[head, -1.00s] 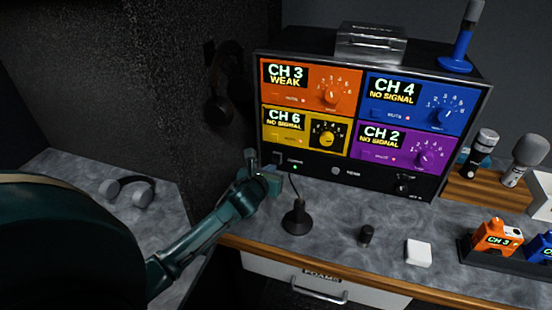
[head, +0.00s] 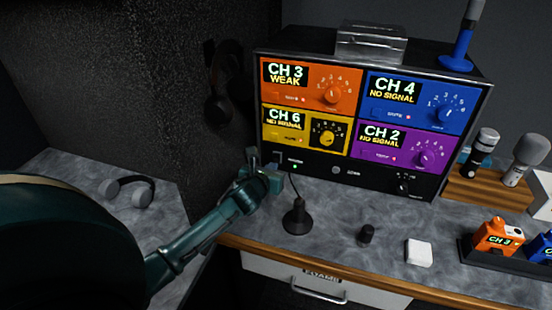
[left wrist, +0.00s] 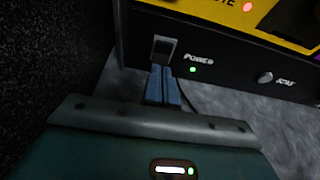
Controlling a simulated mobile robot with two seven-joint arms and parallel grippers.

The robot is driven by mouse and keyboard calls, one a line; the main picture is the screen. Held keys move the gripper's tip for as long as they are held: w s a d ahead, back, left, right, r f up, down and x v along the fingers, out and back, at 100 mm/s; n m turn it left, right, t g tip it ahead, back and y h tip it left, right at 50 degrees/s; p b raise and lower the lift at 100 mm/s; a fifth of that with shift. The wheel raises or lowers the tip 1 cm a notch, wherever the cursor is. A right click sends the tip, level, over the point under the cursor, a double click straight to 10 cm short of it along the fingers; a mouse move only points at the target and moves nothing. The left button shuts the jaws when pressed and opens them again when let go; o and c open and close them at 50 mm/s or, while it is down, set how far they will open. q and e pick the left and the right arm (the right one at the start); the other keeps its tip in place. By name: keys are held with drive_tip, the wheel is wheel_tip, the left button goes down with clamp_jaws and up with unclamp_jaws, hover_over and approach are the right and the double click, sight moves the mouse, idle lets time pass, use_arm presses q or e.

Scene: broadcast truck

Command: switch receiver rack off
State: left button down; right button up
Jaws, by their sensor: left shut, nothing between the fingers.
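The receiver rack (head: 310,158) stands at the back of the desk with four lit coloured panels: CH 3 WEAK, and CH 4, CH 6 and CH 2 with NO SIGNAL. Its power switch (left wrist: 163,47) is a dark rocker at the lower left of the front, beside a green light (left wrist: 193,69) that is lit. My left gripper (head: 264,168) is at the rack's lower left corner. In the left wrist view its blue fingers (left wrist: 163,86) are shut and empty, with tips just below the switch; whether they touch it I cannot tell. My right gripper is not in view.
A black microphone stand (head: 297,218) is right of my left gripper. A dark knob (head: 366,235) and a white block (head: 419,252) lie on the desk (head: 335,222). Headphones (head: 130,189) lie at left. A dark wall (head: 120,80) rises left of the rack.

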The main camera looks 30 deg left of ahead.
use_arm(q)
drive_tip(key=shift+b+x, duration=0.4)
drive_tip(key=shift+x, duration=0.65)
idle(0.4)
drive_tip(key=shift+p+v, duration=0.8)
drive_tip(key=shift+v, duration=0.5)
drive_tip(key=shift+s, duration=0.25)
drive_tip(key=shift+v, duration=2)
drive_tip(key=shift+d, duration=0.1)
